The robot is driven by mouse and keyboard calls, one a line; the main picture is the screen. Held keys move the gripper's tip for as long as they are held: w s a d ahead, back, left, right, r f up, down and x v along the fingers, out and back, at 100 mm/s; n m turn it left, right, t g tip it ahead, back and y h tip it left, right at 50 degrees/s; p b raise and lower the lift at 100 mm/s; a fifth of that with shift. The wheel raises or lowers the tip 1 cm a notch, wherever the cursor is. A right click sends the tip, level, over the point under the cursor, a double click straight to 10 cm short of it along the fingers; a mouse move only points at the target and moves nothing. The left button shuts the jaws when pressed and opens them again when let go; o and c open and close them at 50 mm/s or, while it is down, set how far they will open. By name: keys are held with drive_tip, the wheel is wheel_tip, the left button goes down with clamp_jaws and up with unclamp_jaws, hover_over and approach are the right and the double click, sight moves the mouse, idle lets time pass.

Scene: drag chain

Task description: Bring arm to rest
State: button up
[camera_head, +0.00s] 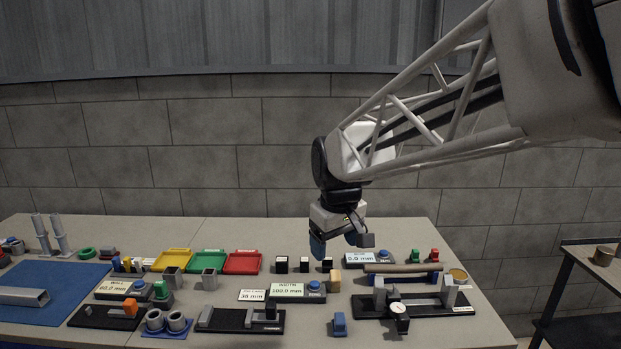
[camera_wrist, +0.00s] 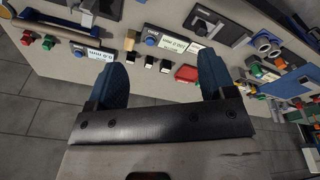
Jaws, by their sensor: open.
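My gripper (camera_head: 337,244) hangs at the end of my arm, over the back right part of the table (camera_head: 225,230). In the head view the fingers point down and appear above several small black cubes (camera_head: 304,265); the exact gap to the table is hard to tell.
Red (camera_head: 242,262), green (camera_head: 208,262) and yellow (camera_head: 172,259) trays stand left of my gripper. A display reading 100.0 mm (camera_head: 288,290) and a dial gauge fixture (camera_head: 400,312) lie nearer the front. A side table (camera_head: 590,262) stands at the right. A block wall is behind.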

drive_tip(key=s+d+f+m, duration=0.2)
drive_tip(key=s+d, duration=0.2)
drive_tip(key=s, duration=0.4)
drive_tip(key=s+d+f+m, duration=0.1)
drive_tip(key=s+d+m, duration=0.1)
drive_tip(key=s+d, duration=0.3)
drive_tip(key=s+d+f+m+t, duration=0.1)
drive_tip(key=s+d, duration=0.3)
drive_tip(key=s, duration=0.7)
drive_tip(key=shift+d+f+m, duration=0.3)
drive_tip(key=shift+f+m, duration=0.5)
drive_tip(key=shift+f, duration=0.05)
